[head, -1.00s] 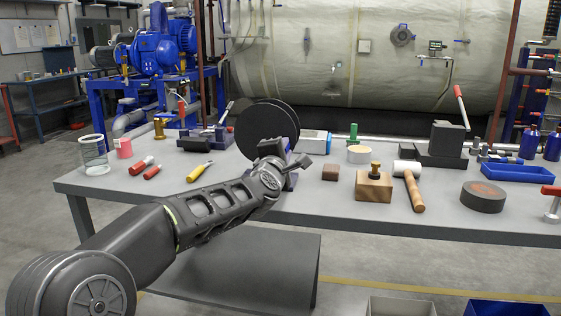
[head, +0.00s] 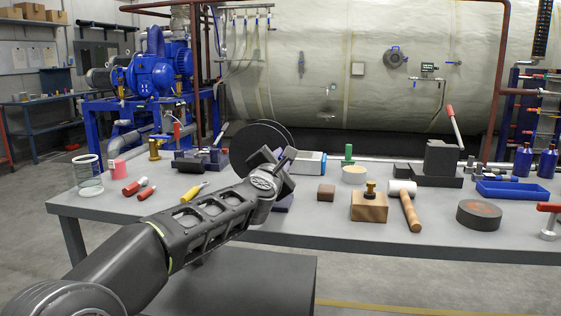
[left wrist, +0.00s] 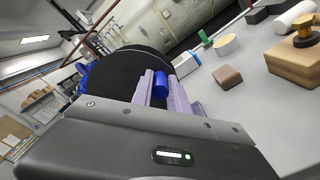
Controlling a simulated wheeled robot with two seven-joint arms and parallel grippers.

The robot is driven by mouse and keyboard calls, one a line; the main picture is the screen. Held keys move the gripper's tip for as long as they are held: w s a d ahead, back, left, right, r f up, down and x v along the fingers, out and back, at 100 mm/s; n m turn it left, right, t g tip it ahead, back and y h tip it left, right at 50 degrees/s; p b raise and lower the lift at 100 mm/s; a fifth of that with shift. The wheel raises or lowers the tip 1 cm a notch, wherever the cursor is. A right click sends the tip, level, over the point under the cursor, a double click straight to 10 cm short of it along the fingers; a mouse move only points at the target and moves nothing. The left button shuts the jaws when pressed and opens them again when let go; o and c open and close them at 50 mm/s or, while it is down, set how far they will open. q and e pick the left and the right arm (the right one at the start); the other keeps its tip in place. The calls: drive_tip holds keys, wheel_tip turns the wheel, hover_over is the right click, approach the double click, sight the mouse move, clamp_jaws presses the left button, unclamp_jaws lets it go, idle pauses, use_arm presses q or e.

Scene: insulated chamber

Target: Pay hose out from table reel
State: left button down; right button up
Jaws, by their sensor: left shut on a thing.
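The table reel is a large black disc (head: 252,143) standing on edge toward the back of the grey table (head: 330,232). My left gripper (head: 282,163) is just in front of it and overlaps its right side in the head view. In the left wrist view the reel (left wrist: 105,88) fills the space just beyond the gripper. A short blue cylindrical piece (left wrist: 161,84) shows between two lavender-grey parts, and my left gripper is shut on it. I cannot tell how it joins the hose. No paid-out length of hose is visible. My right gripper is not in view.
To the right are a small brown block (head: 326,192), a wooden block with a brass knob (head: 369,205), a mallet (head: 408,208) and a dark round puck (head: 479,214). Red-handled tools (head: 138,187) and a glass jar (head: 89,176) stand left. The front strip is mostly clear.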

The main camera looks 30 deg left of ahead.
use_arm(q)
drive_tip(key=c, duration=1.3)
unclamp_jaws()
drive_tip(key=v, duration=0.7)
drive_tip(key=shift+s, duration=0.35)
drive_tip(key=shift+d, duration=0.1)
